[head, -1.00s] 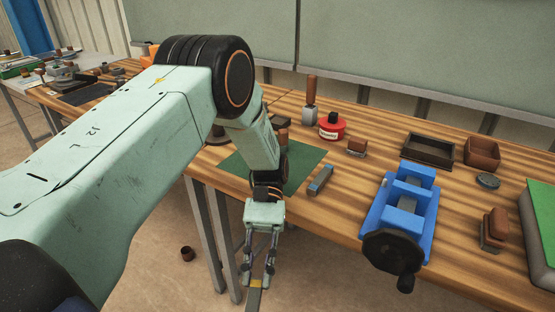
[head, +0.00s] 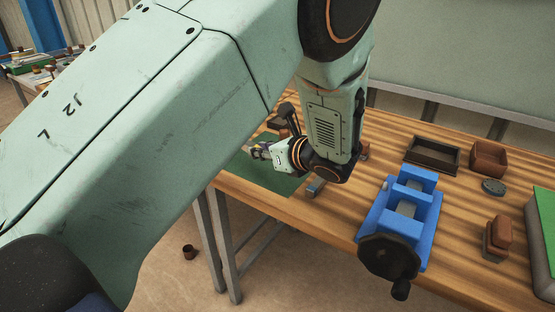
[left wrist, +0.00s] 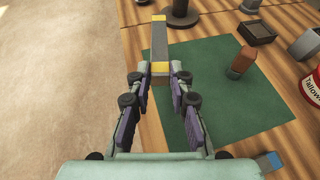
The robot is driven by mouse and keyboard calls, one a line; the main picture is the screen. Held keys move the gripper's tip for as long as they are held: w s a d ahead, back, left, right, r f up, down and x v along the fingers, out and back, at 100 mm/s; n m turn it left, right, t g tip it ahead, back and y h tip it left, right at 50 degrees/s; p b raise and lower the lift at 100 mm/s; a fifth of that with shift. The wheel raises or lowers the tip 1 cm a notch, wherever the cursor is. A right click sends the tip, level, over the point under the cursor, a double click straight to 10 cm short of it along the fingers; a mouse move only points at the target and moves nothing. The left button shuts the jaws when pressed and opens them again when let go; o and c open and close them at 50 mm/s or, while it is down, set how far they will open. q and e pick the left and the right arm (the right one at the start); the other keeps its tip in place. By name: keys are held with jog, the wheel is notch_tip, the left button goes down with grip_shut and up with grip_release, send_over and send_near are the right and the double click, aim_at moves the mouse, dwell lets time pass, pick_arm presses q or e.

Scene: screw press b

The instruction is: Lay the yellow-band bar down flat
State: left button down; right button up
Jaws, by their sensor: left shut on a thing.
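The yellow-band bar (left wrist: 159,42) is a grey bar with yellow at its far end and a yellow band near my fingertips. My left gripper (left wrist: 160,76) is shut on its near end in the left wrist view. The bar points away from the gripper, over the left edge of the green mat (left wrist: 225,95). I cannot tell whether it touches anything below. In the head view my left gripper (head: 261,152) is sideways above the mat (head: 268,176), and my arm hides the bar. My right gripper is not in view.
A blue vise (head: 405,205) with a black handwheel stands right of the mat. Most of the mat is clear.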

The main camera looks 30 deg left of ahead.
pick_arm(q)
jog(key=w+d+r+m+t, duration=0.1)
jog(key=w+d+r+t, duration=0.1)
jog(key=w, duration=0.1)
jog(key=b, duration=0.1)
send_over(276, 183)
jog(key=shift+m+h, duration=0.4)
notch_tip(276, 183, down, 6)
jog(key=shift+w+a+r, duration=0.1)
jog(key=shift+w+r, duration=0.05)
jog(key=shift+r, duration=0.1)
jog(key=shift+f, duration=0.7)
notch_tip(276, 183, down, 3)
jog(key=shift+f+b, duration=0.2)
jog(key=shift+b, duration=0.35)
jog(key=shift+r, duration=0.1)
jog(key=c, duration=1.2)
grip_release()
